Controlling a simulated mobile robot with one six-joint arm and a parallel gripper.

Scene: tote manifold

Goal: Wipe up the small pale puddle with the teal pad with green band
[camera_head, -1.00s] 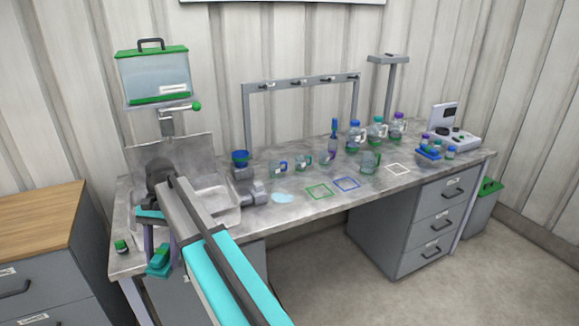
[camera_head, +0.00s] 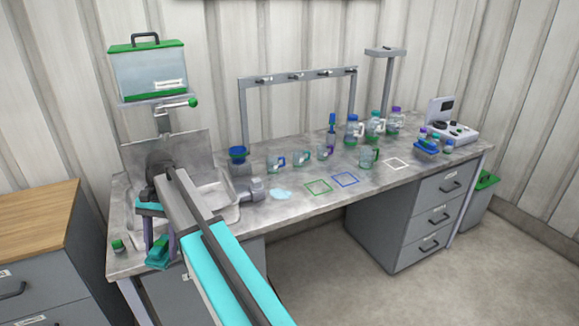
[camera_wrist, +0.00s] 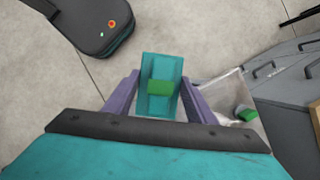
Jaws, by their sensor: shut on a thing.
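The teal pad with green band (camera_wrist: 160,112) is held between the two purple fingers of my gripper (camera_wrist: 160,100) in the wrist view. In the head view my gripper (camera_head: 160,245) is shut on the pad (camera_head: 158,253) at the front left edge of the bench, close to the sink. The small pale puddle (camera_head: 280,194) lies on the bench top, right of the sink and left of the green square outline. The pad is well to the left of the puddle and apart from it.
Mugs (camera_head: 276,162) stand behind the puddle. A green-capped item (camera_head: 118,246) sits at the left corner.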

